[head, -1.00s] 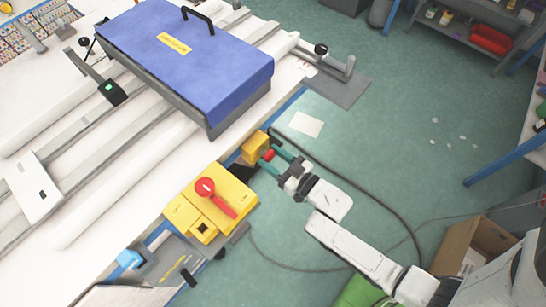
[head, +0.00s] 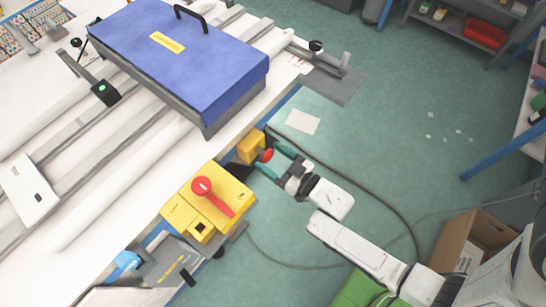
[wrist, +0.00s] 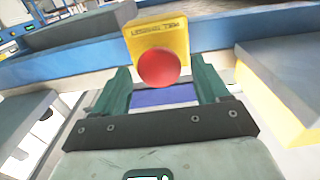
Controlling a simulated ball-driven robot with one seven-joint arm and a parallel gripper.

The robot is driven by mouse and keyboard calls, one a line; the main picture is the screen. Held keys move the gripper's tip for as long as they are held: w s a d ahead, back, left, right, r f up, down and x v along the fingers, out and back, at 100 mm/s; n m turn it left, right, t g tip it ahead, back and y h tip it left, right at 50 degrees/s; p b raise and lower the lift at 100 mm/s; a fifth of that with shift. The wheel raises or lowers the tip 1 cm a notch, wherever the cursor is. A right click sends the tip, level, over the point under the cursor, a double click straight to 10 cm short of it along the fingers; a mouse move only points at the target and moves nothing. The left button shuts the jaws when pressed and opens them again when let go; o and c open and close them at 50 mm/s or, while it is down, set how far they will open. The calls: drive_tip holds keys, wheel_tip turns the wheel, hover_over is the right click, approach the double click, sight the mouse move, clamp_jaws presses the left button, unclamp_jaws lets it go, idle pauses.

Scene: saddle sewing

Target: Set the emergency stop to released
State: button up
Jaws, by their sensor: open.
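The emergency stop is a round red button (head: 266,155) on the side of a small yellow box (head: 250,147) at the table's edge. In the wrist view the red button (wrist: 159,68) faces me, with the yellow box (wrist: 160,36) behind it. My gripper (head: 272,160) has two teal fingers, spread apart and empty. In the wrist view the button appears between the fingertips (wrist: 163,76), with gaps at both sides. In the head view it sits just beyond the tips. I cannot tell whether the button is pressed in or out.
A larger yellow box (head: 234,188) with a red handle (head: 203,187) stands beside the emergency stop. A blue-covered machine head (head: 190,75) rests on the white table behind. A cable runs over the green floor. Free floor (head: 400,150) lies to the right.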

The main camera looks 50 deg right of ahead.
drive_tip(key=s+b, duration=0.1)
drive_tip(key=s, duration=0.9)
drive_tip(key=shift+s+b, duration=0.4)
drive_tip(key=shift+w, duration=0.1)
drive_tip(key=w+f+m+g+h, duration=0.1)
drive_tip(key=w+f+g, duration=0.35)
drive_tip(key=g, duration=0.35)
drive_tip(key=s+a+r+g, duration=0.2)
drive_tip(key=s+r+g, duration=0.3)
drive_tip(key=s+g, duration=0.3)
drive_tip(key=shift+s+a+r+n+g+y, duration=0.2)
drive_tip(key=shift+s+r+n+g+y, duration=0.1)
drive_tip(key=shift+g+y, duration=0.15)
